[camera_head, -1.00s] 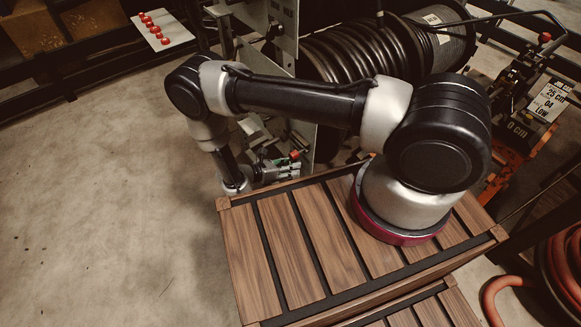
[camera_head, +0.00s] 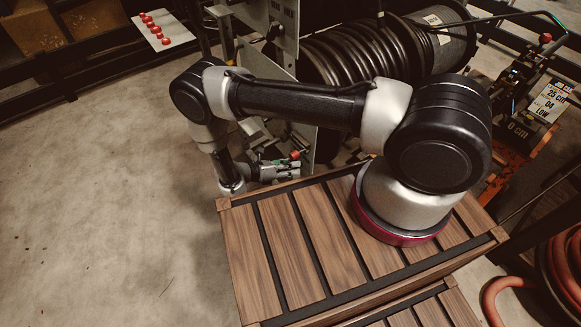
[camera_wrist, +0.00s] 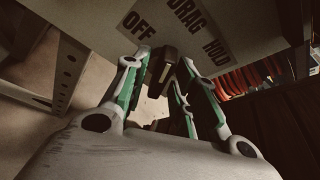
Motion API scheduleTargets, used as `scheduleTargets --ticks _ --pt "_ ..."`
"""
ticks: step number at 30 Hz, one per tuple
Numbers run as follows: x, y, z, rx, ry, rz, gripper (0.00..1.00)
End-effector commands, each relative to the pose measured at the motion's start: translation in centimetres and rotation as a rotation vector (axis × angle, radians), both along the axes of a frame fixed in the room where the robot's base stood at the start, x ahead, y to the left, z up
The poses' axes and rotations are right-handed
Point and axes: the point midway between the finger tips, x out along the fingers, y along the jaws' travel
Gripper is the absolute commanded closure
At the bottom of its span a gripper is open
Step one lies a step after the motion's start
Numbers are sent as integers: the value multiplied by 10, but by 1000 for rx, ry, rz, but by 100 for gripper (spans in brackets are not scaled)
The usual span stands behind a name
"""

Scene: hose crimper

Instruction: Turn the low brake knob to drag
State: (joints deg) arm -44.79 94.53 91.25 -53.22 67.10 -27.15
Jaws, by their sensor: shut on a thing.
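In the wrist view my gripper (camera_wrist: 163,72) is shut on the dark low brake knob (camera_wrist: 164,62), with a finger on each side of it. The knob sits below a label plate (camera_wrist: 160,28) reading OFF, DRAG and HOLD. The knob's front end is near the DRAG word, but I cannot tell its exact setting. The knob itself is hidden there.
A large black hose reel (camera_head: 365,52) stands behind my arm. A slatted wooden platform (camera_head: 300,240) is under my base. A perforated metal post (camera_wrist: 66,75) is close on the left in the wrist view. Bare floor (camera_head: 110,210) lies to the left.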

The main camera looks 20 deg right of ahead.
Motion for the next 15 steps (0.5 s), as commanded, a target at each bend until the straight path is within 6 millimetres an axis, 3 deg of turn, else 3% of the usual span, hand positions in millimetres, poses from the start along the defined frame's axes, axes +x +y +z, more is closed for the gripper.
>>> scheduleTargets --ticks 11,15 --pt "0 1 0 0 -1 1 65" --pt "0 12 4 1 -3 5 65"
